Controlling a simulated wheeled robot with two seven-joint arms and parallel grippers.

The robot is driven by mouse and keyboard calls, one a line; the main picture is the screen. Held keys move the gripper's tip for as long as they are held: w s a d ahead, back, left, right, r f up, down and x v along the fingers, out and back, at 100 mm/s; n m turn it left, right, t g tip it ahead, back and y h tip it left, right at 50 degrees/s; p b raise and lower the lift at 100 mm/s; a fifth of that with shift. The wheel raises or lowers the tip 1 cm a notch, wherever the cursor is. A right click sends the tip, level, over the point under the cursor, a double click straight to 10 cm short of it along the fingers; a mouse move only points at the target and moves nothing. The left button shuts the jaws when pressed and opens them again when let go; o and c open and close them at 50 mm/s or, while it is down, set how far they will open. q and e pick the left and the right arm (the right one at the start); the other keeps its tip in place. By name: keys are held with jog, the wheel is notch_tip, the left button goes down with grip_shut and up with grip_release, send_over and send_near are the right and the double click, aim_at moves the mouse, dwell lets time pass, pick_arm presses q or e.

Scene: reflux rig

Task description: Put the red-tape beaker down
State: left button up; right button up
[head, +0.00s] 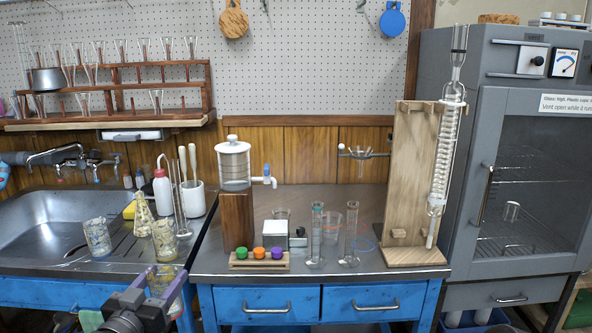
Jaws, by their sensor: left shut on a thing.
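My left gripper (158,283) is low in the head view, in front of the sink counter's front edge. Its purple-tinted fingers are shut on a clear glass vessel (160,275), which I take to be the red-tape beaker. Its glass is hard to make out between the fingers, and I cannot make out any red tape. My right gripper is not in view.
Stained beakers (97,238) (165,241) and a flask (143,212) stand beside the sink (40,235). The bench (215,262) holds a wooden block, a rack of coloured caps (260,258) and tall cylinders (317,235). A condenser stand (415,180) and an oven (520,150) are at right.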

pick_arm(q)
jog(key=d+f+m+h, duration=0.2)
jog(key=d+f, duration=0.4)
jog(key=d, duration=0.2)
notch_tip(320, 180, up, 12)
jog(key=w+n+y+p, duration=0.1)
jog(key=n+y+p, duration=0.2)
jog(key=p, duration=1.8)
jog(key=shift+w+a+n+y+p, duration=0.2)
jog(key=shift+w+n+y+p, duration=0.15)
jog(key=shift+y, duration=0.55)
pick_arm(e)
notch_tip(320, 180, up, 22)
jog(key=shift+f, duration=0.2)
pick_arm(q)
jog(key=shift+f, duration=0.1)
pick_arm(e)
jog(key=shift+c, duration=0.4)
